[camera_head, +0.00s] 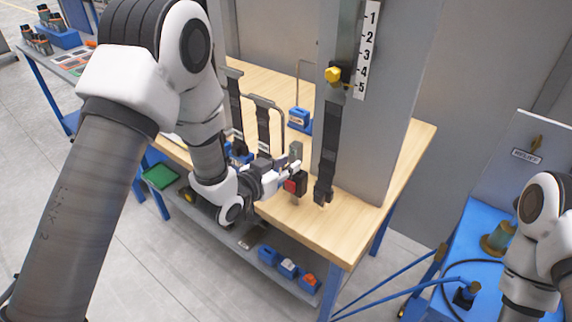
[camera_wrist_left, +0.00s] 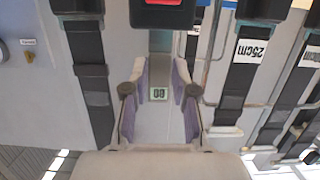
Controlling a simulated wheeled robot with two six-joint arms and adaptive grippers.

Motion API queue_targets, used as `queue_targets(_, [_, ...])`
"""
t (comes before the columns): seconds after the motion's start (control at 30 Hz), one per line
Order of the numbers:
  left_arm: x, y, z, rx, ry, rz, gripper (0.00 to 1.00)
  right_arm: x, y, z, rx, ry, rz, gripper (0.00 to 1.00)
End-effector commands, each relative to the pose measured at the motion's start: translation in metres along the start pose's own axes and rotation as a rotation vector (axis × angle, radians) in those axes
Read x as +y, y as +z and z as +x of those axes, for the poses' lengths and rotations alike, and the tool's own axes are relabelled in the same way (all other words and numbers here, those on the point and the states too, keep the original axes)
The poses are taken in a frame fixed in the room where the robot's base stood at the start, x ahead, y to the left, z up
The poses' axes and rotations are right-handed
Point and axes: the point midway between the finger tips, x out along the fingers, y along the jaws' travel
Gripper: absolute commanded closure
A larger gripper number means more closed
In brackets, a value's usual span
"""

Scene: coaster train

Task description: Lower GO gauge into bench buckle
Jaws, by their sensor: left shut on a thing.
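The GO gauge is a flat grey-green bar (camera_head: 296,151) standing upright in my left gripper (camera_head: 287,174). In the left wrist view its GO label (camera_wrist_left: 159,94) lies between the two fingers (camera_wrist_left: 158,92), which are shut on it. The bench buckle (camera_head: 296,184) is black with a red button, beside the fingertips over the front of the bench. It also shows at the top edge of the left wrist view (camera_wrist_left: 168,14), where the gauge's far end meets it or passes behind it. I cannot tell whether the tip is inside. My right gripper is out of view.
A grey post (camera_head: 372,130) with a numbered scale stands right of the gripper, a black strap (camera_head: 329,145) hanging on it. More black straps (camera_head: 264,130) hang behind. The wooden bench top (camera_head: 345,222) is bare at its front right. Small blue holders (camera_head: 288,267) sit on the shelf below.

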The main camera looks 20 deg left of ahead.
Motion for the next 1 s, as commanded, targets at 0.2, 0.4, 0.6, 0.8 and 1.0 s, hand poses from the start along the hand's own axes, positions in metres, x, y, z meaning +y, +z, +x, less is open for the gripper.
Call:
queue_targets(0.2, [0.0,0.005,0.002,0.002,0.0,0.0,1.0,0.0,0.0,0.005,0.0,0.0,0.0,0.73])
queue_targets(0.4, [0.0,0.01,0.003,0.002,0.0,0.0,1.0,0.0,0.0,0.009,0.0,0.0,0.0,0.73])
queue_targets(0.6, [0.0,0.011,0.003,0.002,0.0,0.0,1.0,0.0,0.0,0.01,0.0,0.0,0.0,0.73])
queue_targets(0.8, [0.0,0.011,0.003,0.001,0.0,0.0,0.44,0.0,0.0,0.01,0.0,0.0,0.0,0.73])
queue_targets(1.0, [0.0,0.013,0.003,-0.002,0.0,0.0,0.44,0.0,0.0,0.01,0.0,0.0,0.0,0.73])
